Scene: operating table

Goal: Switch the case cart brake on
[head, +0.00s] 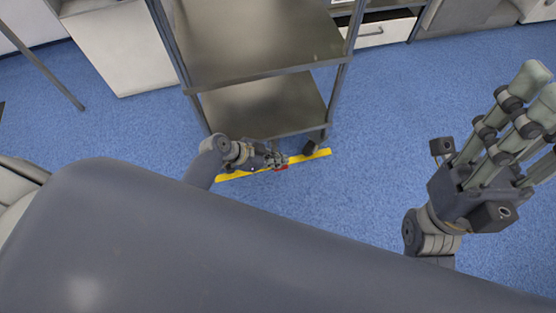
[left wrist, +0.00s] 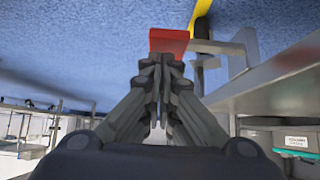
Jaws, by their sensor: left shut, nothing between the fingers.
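The case cart (head: 265,70) is a grey metal frame with shelves, upright on the blue floor. A small red brake pedal (head: 281,168) sits low at its near edge, beside a yellow strip. My left gripper (head: 278,159) is shut and empty, with its fingertips right at the pedal. In the left wrist view the red pedal (left wrist: 168,40) is just beyond the closed fingertips (left wrist: 162,60), which overlap its lower edge; I cannot tell whether they touch. My right gripper (head: 541,113) is raised at the right, open and away from the cart.
The yellow strip (head: 232,175) runs low along the cart's near side, with a dark caster (head: 311,146) near its right end. A white cabinet (head: 120,55) stands at the left, and drawers (head: 380,33) stand behind. Blue floor (head: 385,120) is clear right of the cart.

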